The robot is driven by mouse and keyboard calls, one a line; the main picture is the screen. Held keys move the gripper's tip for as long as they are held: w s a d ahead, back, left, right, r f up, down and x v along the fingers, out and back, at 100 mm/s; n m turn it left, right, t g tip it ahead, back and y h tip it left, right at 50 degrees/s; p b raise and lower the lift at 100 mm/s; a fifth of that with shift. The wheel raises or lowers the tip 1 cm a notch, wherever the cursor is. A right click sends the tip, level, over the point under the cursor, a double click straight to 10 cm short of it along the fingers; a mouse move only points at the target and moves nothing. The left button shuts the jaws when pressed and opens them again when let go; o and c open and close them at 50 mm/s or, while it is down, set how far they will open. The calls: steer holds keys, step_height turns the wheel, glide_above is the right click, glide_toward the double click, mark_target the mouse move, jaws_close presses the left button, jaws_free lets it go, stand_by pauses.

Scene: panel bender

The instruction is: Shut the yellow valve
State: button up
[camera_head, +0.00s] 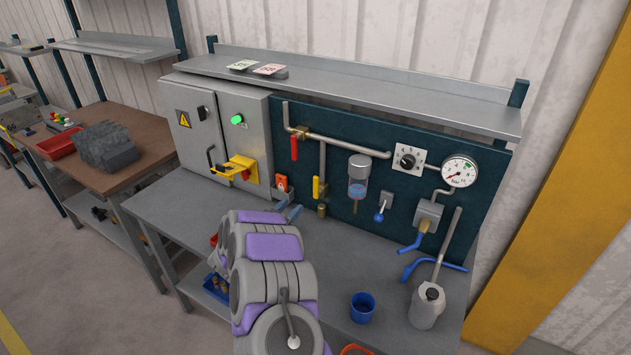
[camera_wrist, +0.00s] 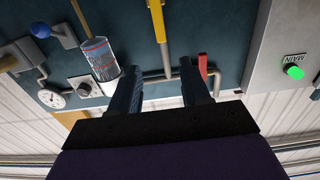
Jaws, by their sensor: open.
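The yellow valve's lever (camera_head: 316,187) hangs upright on the dark panel, beside and roughly parallel to a short vertical pipe with a brass fitting below. In the wrist view, which is turned upside down, the yellow lever (camera_wrist: 157,18) shows at the top centre, running out of the frame. My gripper (camera_head: 290,210) is in front of the panel, left of and a little below the lever in the head view. In the wrist view my gripper (camera_wrist: 162,66) is open, its two fingers apart with nothing between them touching; the lever lies beyond the fingertips.
A red valve lever (camera_head: 294,147) hangs up and left of the yellow one. A glass filter bowl (camera_head: 358,176) is to the right.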

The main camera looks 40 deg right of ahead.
mark_target(315, 182)
steer(key=x, duration=1.7)
steer(key=shift+w, duration=0.1)
jaws_close()
